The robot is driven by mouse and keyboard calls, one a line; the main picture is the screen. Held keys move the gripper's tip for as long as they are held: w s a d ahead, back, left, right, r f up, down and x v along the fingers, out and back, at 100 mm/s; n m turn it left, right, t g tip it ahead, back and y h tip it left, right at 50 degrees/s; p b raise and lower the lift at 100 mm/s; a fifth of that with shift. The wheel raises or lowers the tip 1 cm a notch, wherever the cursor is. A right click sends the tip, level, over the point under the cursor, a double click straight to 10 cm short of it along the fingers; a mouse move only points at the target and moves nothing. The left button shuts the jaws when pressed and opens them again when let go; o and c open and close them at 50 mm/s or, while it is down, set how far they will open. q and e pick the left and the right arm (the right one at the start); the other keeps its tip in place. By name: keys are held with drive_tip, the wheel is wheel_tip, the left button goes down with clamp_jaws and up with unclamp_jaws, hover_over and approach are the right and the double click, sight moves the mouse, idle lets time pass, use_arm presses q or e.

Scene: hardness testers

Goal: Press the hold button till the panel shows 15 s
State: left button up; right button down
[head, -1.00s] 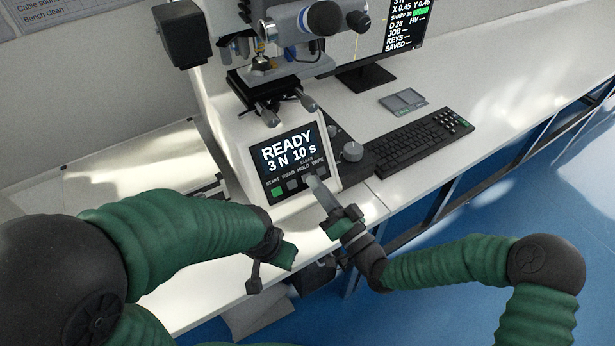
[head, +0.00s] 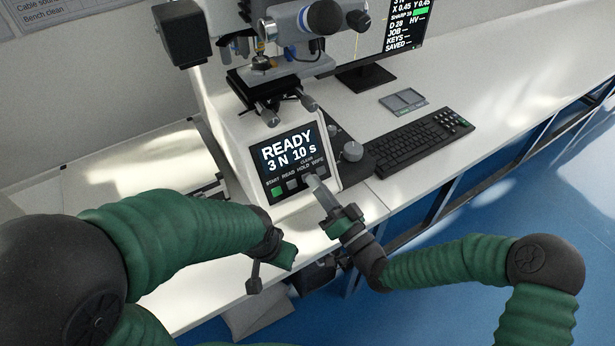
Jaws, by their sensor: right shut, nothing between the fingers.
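The hardness tester's panel (head: 288,151) reads "READY 3 N 10 s".
A microscope head and stage (head: 268,85) stand above the panel. A knob (head: 353,151) is right of the panel. A keyboard (head: 415,140), a small grey case (head: 403,101) and a monitor (head: 385,40) are on the white bench further right. The bench front is clear.

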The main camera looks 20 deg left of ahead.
use_arm(q)
drive_tip(key=shift+f, duration=0.2)
use_arm(e)
drive_tip(key=shift+w+a+f, duration=0.15)
drive_tip(key=shift+a, duration=0.1)
use_arm(q)
drive_tip(key=shift+f+b, duration=0.3)
drive_tip(key=shift+b, duration=0.05)
use_arm(e)
drive_tip(key=shift+w+a+f, duration=0.15)
drive_tip(key=shift+a, duration=0.05)
use_arm(q)
drive_tip(key=shift+r, duration=0.1)
drive_tip(key=shift+r+p, duration=0.3)
drive_tip(key=shift+p, duration=0.05)
use_arm(e)
drive_tip(key=shift+s+d+r, duration=0.4)
drive_tip(key=shift+d, duration=0.1)
use_arm(q)
drive_tip(key=shift+r, duration=0.1)
